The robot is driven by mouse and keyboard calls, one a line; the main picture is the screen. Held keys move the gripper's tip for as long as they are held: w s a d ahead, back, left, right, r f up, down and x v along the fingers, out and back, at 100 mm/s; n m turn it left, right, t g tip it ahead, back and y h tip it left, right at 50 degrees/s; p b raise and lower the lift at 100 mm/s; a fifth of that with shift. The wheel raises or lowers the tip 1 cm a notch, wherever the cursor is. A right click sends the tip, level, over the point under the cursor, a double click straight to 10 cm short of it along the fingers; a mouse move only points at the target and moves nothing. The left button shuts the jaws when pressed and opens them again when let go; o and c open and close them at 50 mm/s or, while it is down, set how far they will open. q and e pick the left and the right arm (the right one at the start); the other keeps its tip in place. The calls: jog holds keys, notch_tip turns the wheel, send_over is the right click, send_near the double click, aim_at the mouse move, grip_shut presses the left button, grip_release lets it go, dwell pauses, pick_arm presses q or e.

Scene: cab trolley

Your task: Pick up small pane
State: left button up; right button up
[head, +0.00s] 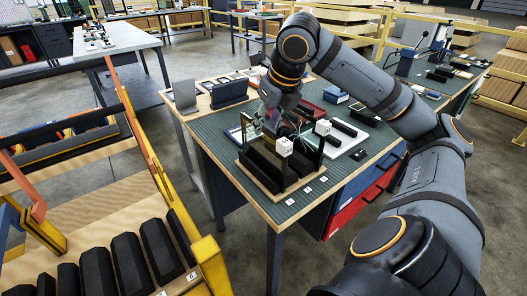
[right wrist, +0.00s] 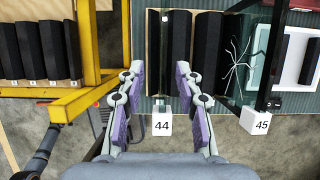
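My right gripper (head: 275,118) is over the rack at the near corner of the green-topped bench. In the right wrist view its two purple-padded fingers (right wrist: 162,88) are spread apart with nothing between the pads. Below them is the rack of upright black blocks (right wrist: 178,50), with a white cube marked 44 (right wrist: 162,124) at its near edge. In the head view the rack (head: 262,185) has dark posts and white cubes. I cannot clearly pick out a small pane. White crack-like lines (right wrist: 233,65) show beside the rack, perhaps on clear glass. My left gripper is not in view.
A second white cube marked 45 (right wrist: 262,122) stands to the right of 44. A yellow-framed trolley (head: 208,262) with several black blocks is at the left. A white tray (head: 345,138) lies right of the rack. Floor is open between trolley and bench.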

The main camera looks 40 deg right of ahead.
aim_at(261, 139)
jog(key=shift+x, duration=1.15)
jog(key=shift+w+d+f, duration=0.1)
jog(key=shift+w+f, duration=0.1)
jog(key=shift+f, duration=0.1)
jog(key=x, duration=0.4)
jog(key=shift+w+d+b, duration=0.1)
jog(key=shift+b, duration=0.25)
jog(key=shift+f, duration=0.1)
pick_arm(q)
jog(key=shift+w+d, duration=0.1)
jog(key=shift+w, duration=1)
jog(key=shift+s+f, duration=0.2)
pick_arm(e)
jog(key=shift+f, duration=0.2)
grip_shut()
